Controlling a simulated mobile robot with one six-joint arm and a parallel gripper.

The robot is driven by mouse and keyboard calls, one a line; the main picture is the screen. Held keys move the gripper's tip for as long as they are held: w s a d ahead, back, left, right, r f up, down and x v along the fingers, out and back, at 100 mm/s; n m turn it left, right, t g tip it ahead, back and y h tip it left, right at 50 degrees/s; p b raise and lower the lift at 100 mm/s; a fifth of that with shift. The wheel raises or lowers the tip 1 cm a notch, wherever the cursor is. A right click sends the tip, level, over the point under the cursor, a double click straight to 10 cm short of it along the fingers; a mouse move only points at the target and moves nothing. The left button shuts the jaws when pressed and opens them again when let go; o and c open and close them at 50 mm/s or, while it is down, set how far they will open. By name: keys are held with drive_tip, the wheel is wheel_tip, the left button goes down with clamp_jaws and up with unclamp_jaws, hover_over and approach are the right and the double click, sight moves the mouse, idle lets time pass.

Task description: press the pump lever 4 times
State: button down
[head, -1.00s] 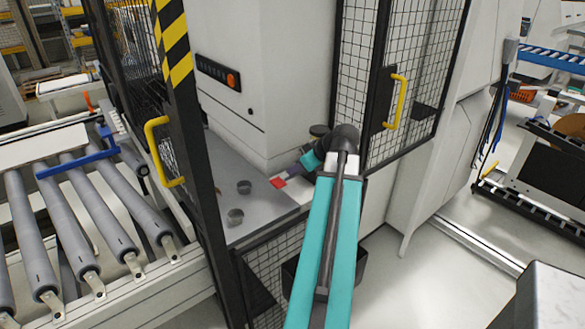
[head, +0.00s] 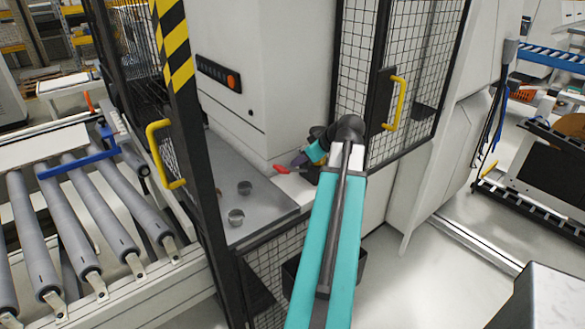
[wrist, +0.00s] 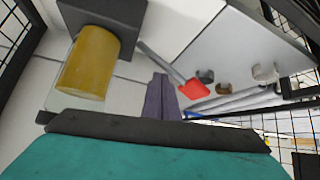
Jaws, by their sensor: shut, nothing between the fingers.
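The pump lever is a grey rod with a flat red end (wrist: 194,88) in the wrist view. Its red end (head: 281,169) also shows in the head view, at the machine's ledge. A yellow cylinder (wrist: 88,65) under a dark block stands beside the lever; my arm mostly hides it in the head view. My gripper (wrist: 162,92) has its dark purple fingers together and empty, just left of the red end in the wrist view. In the head view my gripper (head: 299,160) is just above and right of the red end. I cannot tell whether they touch.
Two small metal cups (head: 236,216) are on the grey plate (head: 265,205) left of the lever. A yellow-handled guard door (head: 165,155) stands open at left, and a mesh door (head: 397,100) stands at right. A roller conveyor (head: 80,215) lies at far left.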

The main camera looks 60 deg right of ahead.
drive_tip(key=shift+s+d+r, duration=0.1)
drive_tip(key=shift+d+r, duration=0.25)
drive_tip(key=shift+r, duration=0.3)
drive_tip(key=shift+r, duration=0.1)
drive_tip(key=r, duration=0.1)
drive_tip(key=d+r+p, duration=0.2)
drive_tip(key=r, duration=0.1)
drive_tip(key=shift+s+d, duration=0.15)
drive_tip(key=shift+s, duration=0.25)
drive_tip(key=shift+s, duration=0.1)
idle(2.7)
